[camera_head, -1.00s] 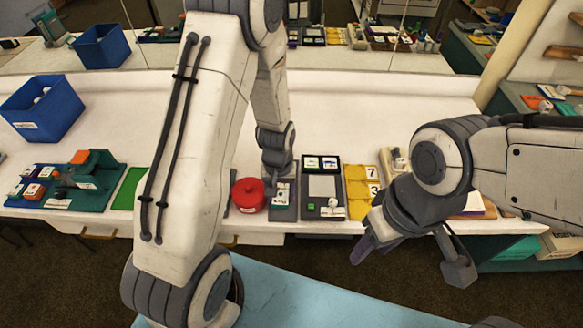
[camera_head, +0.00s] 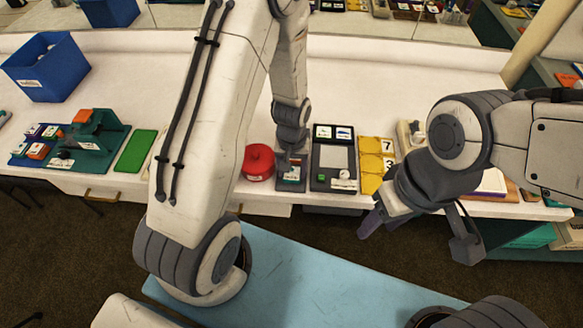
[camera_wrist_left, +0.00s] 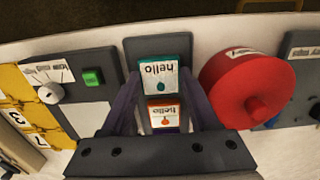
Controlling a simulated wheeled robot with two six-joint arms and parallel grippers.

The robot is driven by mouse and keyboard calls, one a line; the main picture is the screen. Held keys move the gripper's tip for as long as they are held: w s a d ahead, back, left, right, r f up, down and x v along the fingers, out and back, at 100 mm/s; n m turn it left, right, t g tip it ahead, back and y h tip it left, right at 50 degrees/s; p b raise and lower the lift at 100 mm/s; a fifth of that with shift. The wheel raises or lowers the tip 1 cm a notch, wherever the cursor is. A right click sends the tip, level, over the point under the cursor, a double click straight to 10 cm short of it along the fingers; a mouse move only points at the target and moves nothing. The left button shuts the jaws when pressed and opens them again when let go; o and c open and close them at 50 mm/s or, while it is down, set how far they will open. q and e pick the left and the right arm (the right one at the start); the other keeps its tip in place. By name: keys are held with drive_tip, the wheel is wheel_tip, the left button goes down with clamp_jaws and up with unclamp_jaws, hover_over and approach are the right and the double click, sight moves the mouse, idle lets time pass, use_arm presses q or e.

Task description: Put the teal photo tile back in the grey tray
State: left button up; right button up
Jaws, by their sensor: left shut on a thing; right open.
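The teal photo tile (camera_wrist_left: 165,76), white with "hello" upside down, is between the fingers of my left gripper (camera_wrist_left: 162,88) in the left wrist view. That gripper is shut on it over the grey tray (camera_wrist_left: 138,48). I cannot tell whether the tile touches the tray. An orange photo tile (camera_wrist_left: 163,116) shows just below it in the picture. In the head view my left gripper (camera_head: 291,160) stands at the tray (camera_head: 283,185) and largely hides the tiles. My right gripper (camera_head: 412,238) is open and empty, in front of the table.
A red lidded pot (camera_head: 258,162) stands close left of the tray. A dark panel (camera_head: 320,178) with a green button and yellow number cards (camera_head: 372,162) are to its right. A green mat (camera_head: 137,151) and blue bin (camera_head: 45,68) are farther left. The table behind is clear.

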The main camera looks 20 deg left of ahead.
use_arm(q)
drive_tip(key=shift+f, duration=0.1)
idle(0.3)
drive_tip(key=o, duration=1.4)
wheel_tip(320, 180, up, 10)
drive_tip(key=shift+r, duration=0.25)
